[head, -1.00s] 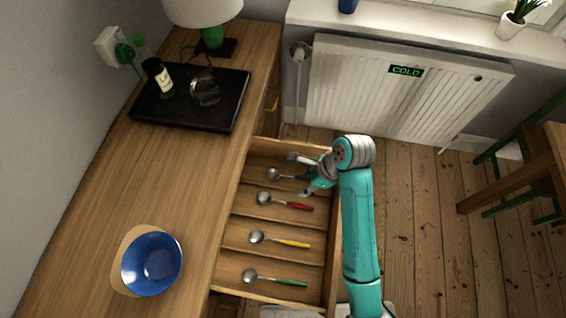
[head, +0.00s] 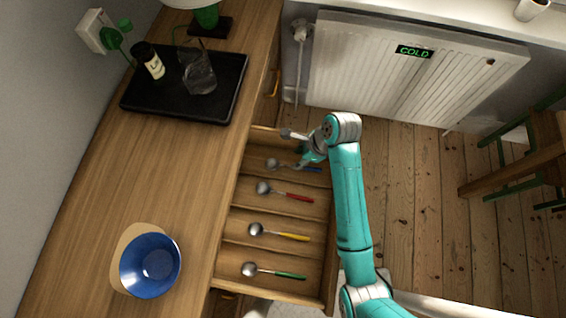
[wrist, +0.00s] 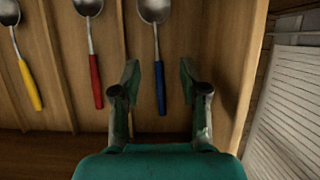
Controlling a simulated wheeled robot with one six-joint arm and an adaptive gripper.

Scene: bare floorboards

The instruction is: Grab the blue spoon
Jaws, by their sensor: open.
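The blue spoon (head: 277,165) lies in the far compartment of the open drawer (head: 227,258), its metal bowl to the left and its blue handle partly behind my gripper (head: 305,157). In the wrist view the blue spoon (wrist: 159,65) lies with its handle between the fingertips of my open gripper (wrist: 159,72). The fingers stand apart on either side of the handle, with nothing gripped. I cannot tell how far above the handle they are.
The red spoon (head: 285,191), yellow spoon (head: 280,232) and green spoon (head: 273,271) lie in the other compartments, split by low dividers. A blue bowl (head: 150,265) and a black tray (head: 186,106) with a bottle and a glass pitcher stand on the counter. A radiator (head: 400,75) is behind.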

